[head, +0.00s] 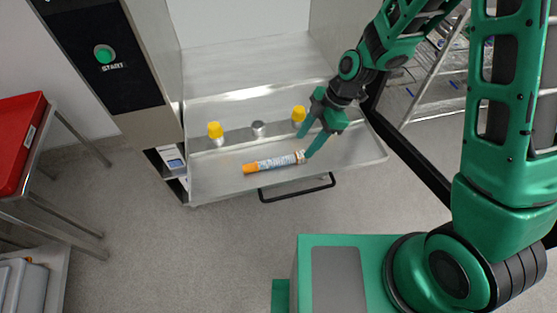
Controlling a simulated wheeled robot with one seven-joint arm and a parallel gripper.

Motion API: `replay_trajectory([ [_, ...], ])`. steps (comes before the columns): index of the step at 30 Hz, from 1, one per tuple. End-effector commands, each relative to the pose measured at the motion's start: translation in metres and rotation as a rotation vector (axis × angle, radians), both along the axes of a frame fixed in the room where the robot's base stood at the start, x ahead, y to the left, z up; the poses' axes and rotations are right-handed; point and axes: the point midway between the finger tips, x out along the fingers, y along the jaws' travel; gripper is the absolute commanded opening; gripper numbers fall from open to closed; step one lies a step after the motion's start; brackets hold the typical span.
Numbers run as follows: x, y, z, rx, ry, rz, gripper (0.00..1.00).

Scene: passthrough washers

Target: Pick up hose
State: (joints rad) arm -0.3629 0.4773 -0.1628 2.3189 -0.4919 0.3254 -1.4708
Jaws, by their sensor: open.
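The hose (273,163) lies on the lowered metal door shelf of the washer, near its front edge. It is a short tube with an orange left end, a white printed middle and a metal right end. My gripper (302,146) is at the hose's right end, its green fingers pointing down and left. The gripper is open. One finger reaches down close to the metal end; I cannot tell whether it touches the hose. The other finger is up and to the left, nearer the yellow cap.
A yellow-capped piece (215,131), a grey knob (258,128) and another yellow cap (298,113) stand behind the hose. The metal shelf (220,182) has a black handle (298,190) below its front edge. A red tray (18,140) is at left. A wire rack (432,75) is at right.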

Motion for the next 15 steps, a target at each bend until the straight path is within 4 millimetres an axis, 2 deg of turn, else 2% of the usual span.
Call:
replay_trajectory([
  [10,-0.003,0.006,-0.038,-0.001,0.003,0.001,0.48],
  [15,-0.004,0.011,-0.05,0.0,0.001,0.0,0.48],
])
